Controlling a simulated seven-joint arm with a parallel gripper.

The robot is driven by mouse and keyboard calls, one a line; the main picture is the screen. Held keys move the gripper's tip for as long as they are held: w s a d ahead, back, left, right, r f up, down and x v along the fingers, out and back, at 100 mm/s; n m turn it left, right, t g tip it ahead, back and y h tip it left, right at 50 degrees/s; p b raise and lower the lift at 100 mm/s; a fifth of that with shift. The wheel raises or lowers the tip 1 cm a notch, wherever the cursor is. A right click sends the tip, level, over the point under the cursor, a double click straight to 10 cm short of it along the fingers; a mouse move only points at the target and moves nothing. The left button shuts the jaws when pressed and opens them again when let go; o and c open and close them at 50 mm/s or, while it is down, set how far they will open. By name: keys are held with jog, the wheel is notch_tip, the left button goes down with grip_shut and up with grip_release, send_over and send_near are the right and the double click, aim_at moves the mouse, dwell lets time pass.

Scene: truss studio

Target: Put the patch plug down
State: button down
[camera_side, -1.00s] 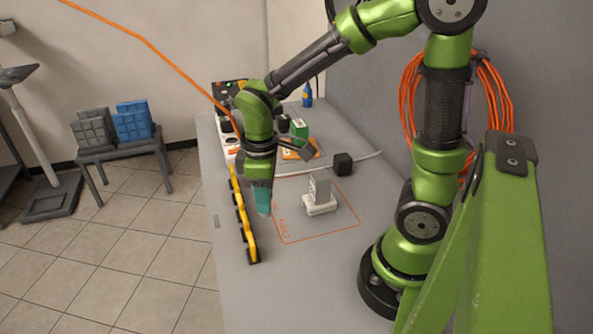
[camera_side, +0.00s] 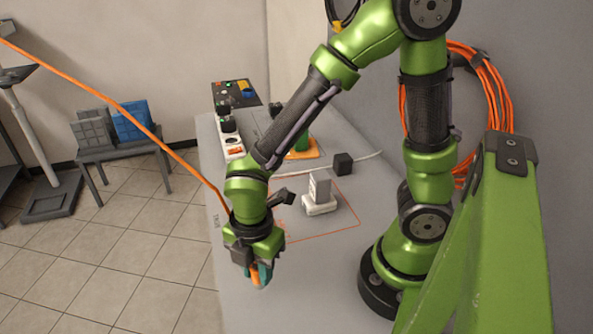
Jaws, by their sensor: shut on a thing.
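My gripper (camera_side: 260,273) is low over the front of the grey table, near its left edge. It is shut on the patch plug, of which only a small orange part (camera_side: 254,276) shows beside a teal fingertip. The orange cable (camera_side: 120,108) rises from the wrist to the upper left. Whether the plug touches the table cannot be told. My wrist and forearm hide the table strip behind them.
A white block with a grey upright plate (camera_side: 319,203) stands inside an orange outline on the table (camera_side: 310,275). A black cube (camera_side: 343,164) and a white power strip (camera_side: 233,149) are farther back.

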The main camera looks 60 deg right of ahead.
jog(key=shift+f, duration=1.5)
jog(key=shift+f, duration=0.15)
jog(key=c, duration=0.9)
grip_release()
